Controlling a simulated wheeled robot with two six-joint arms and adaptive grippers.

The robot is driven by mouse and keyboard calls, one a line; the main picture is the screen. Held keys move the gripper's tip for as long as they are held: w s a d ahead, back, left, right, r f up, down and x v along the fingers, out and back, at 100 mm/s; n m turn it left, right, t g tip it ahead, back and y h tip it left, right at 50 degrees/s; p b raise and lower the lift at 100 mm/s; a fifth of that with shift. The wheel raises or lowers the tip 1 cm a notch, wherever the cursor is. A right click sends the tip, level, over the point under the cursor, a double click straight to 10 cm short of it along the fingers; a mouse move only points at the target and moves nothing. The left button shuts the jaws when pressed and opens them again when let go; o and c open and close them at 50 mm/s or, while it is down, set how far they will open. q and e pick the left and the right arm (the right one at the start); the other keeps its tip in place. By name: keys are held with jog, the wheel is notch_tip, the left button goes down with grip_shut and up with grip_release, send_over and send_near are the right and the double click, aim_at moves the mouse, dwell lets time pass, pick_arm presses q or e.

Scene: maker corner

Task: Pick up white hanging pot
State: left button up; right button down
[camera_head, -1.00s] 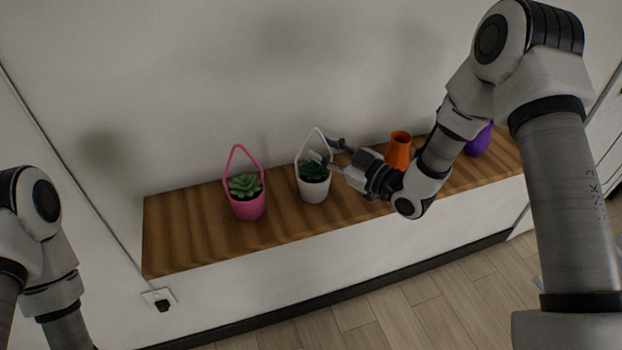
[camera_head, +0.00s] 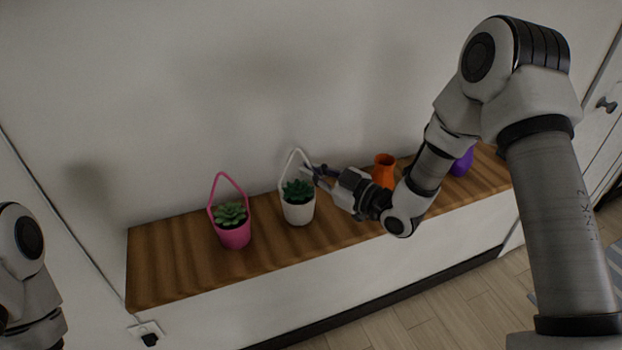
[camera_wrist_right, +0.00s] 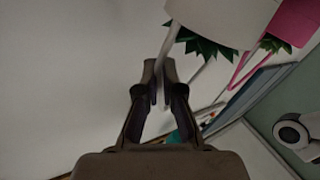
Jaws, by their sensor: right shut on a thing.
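The white hanging pot (camera_head: 299,212) holds a dark green succulent and has a tall white loop handle. It looks upright, on or just above the wooden shelf; I cannot tell which. My right gripper (camera_head: 309,171) is at the right side of the handle. In the right wrist view, the right gripper's fingers (camera_wrist_right: 159,88) are closed on the white handle (camera_wrist_right: 170,50), and part of the pot (camera_wrist_right: 228,18) shows at the top. My left arm shows at the left edge, but its gripper is out of view.
A pink hanging pot (camera_head: 234,236) with a succulent stands left of the white pot. An orange vase (camera_head: 384,172) and a purple vase (camera_head: 463,163) stand to the right, near my right arm. The wooden shelf (camera_head: 175,262) runs along the wall, bare at its left end.

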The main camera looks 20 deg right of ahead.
jog(key=shift+r+b, duration=0.4)
jog(key=shift+r, duration=0.8)
jog(key=s+d+p, duration=0.2)
jog(key=s+p, duration=0.1)
jog(key=s, duration=0.4)
jog(key=s+d+r+p, duration=0.1)
jog(key=s+d+p, duration=0.2)
jog(key=s, duration=0.5)
jog(key=shift+s+r+p, duration=0.2)
jog(key=shift+r+p, duration=0.1)
jog(key=shift+p, duration=0.4)
jog(key=shift+w+f, duration=0.1)
